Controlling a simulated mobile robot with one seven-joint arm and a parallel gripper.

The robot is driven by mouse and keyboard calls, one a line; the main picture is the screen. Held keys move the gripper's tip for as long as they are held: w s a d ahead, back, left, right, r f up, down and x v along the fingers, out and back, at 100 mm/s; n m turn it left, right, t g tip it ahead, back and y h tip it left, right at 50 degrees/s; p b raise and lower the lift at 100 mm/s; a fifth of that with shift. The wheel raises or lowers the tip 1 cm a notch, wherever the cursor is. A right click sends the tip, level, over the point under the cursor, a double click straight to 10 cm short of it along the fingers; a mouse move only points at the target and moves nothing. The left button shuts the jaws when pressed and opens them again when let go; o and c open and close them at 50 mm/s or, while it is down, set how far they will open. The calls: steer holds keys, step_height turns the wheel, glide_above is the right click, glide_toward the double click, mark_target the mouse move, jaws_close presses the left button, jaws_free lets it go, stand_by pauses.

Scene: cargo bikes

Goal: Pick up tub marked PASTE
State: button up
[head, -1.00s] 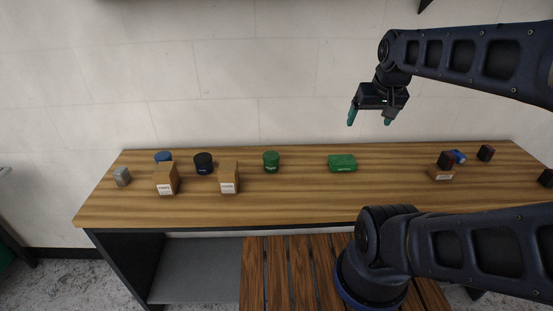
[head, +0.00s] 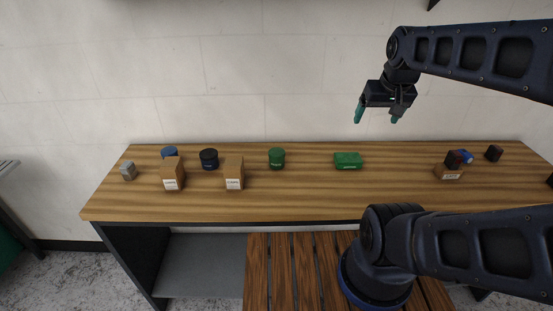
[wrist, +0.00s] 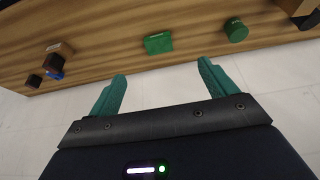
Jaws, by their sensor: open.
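Three round tubs stand upright on the wooden bench (head: 300,205): a green tub (head: 277,158), a dark blue-black tub (head: 209,159) and a blue tub (head: 169,152) partly hidden behind a cardboard box. Their markings are too small to read, so I cannot tell which is marked PASTE. My gripper (head: 377,118) is open and empty, in the air above the right half of the bench, well apart from the tubs. In the wrist view, my gripper (wrist: 162,70) has nothing between its teal fingers. The green tub (wrist: 236,30) shows there at the upper right.
Two cardboard boxes (head: 172,174) (head: 234,174) stand in front of the tubs. A grey block (head: 128,171) is far left, a green box (head: 348,161) mid-bench. A low carton (head: 449,172) and small dark blocks (head: 494,153) are right. The front strip is clear.

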steer(key=shift+w, duration=0.1)
steer(key=n+g+h, duration=0.1)
steer(key=n+g, duration=0.3)
steer(key=n, duration=1.8)
glide_above(276, 152)
step_height(276, 152, down, 17)
steer(key=shift+a+f, duration=0.1)
steer(key=shift+a, duration=0.05)
steer(key=shift+a+f, duration=0.2)
steer(key=shift+f, duration=0.05)
steer(key=shift+f+n, duration=0.3)
steer(key=shift+w+d+f, duration=0.1)
steer(key=shift+d+f, duration=0.05)
steer(key=shift+f, duration=1.55)
steer(key=shift+s+d+f, duration=0.1)
steer(key=shift+d+f, duration=0.1)
steer(key=shift+f, duration=1.5)
steer(key=shift+w+d+f, duration=0.1)
steer(key=shift+d+f, duration=0.05)
steer(key=shift+f, duration=1.55)
steer(key=c, duration=1.2)
